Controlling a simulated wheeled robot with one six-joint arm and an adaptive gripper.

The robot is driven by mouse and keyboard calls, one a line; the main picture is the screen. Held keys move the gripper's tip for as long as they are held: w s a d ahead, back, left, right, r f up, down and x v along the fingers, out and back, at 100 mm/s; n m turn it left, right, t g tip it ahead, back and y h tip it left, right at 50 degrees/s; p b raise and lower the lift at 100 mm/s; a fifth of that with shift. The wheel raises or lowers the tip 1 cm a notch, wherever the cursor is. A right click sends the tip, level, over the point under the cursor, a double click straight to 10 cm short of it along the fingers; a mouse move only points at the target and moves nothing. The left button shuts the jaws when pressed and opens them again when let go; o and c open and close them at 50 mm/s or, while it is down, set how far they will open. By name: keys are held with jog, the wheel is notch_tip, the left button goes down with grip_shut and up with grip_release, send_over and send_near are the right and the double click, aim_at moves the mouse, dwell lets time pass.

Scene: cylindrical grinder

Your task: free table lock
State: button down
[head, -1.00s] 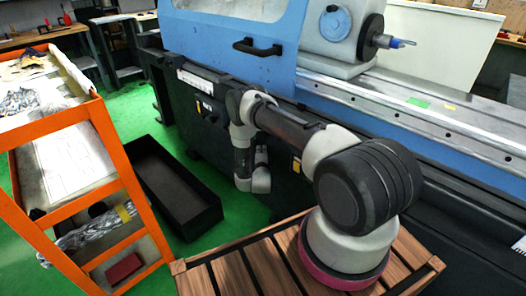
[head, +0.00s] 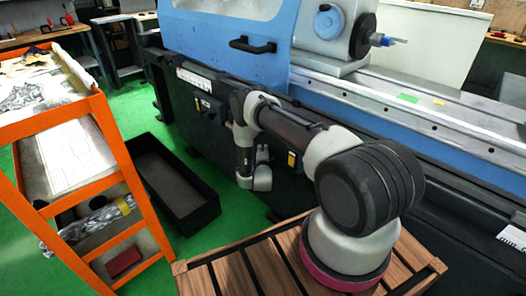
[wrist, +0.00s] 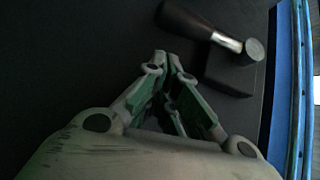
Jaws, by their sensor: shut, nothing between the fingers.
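In the wrist view a lever with a black rounded handle (wrist: 190,20), a bright metal shank and a round metal hub (wrist: 254,49) sits on a dark block (wrist: 228,76) against a dark machine face. It looks like the table lock. My gripper (wrist: 164,58) is shut and empty, its fingertips left of the block and below the handle, apparently apart from the lever. The depth gap is hard to judge. In the head view my arm reaches to the dark front of the blue grinder (head: 240,70); the gripper and the lever cannot be made out there.
An orange shelf cart (head: 88,150) stands at the left. A black open bin (head: 172,185) lies on the green floor between cart and machine. The grinder's door handle (head: 252,45) sticks out above my arm. A blue strip (wrist: 282,110) runs down the wrist view's right side.

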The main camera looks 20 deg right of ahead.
jog(key=f+v, duration=0.1)
jog(key=v, duration=0.9)
jog(key=s+a+f+n+g+y, duration=0.1)
jog(key=s+f+n+g+y, duration=0.1)
jog(key=s+f+n+g, duration=0.35)
jog(key=s+a+f+n+g+y, duration=0.2)
jog(key=s+f+g, duration=0.1)
jog(key=f, duration=0.5)
jog(key=s+a+r+n+g+y, duration=0.2)
jog(key=s+a+r+n+g, duration=0.1)
jog(key=n, duration=0.1)
jog(key=s+a+r+n+g+y, duration=0.1)
jog(key=s+r+n+g, duration=0.25)
jog(key=r, duration=1.15)
jog(key=s+a+r+n+g+y, duration=0.15)
jog(key=s+r+n, duration=0.3)
jog(key=r, duration=1.05)
jog(key=s+d+r+n+t, duration=0.1)
jog(key=s+d+r, duration=0.1)
jog(key=s+r, duration=0.4)
jog(key=s+d+r+t+h, duration=0.1)
jog(key=s+r, duration=0.6)
jog(key=r, duration=0.9)
jog(key=s+d+r+n+t, duration=0.1)
jog(key=s+d+r+t, duration=0.1)
jog(key=s+r, duration=0.4)
notch_tip(320, 180, up, 5)
jog(key=shift+s+d+f+n+t, duration=0.1)
jog(key=shift+s+d+n+t, duration=0.25)
jog(key=shift+t, duration=0.3)
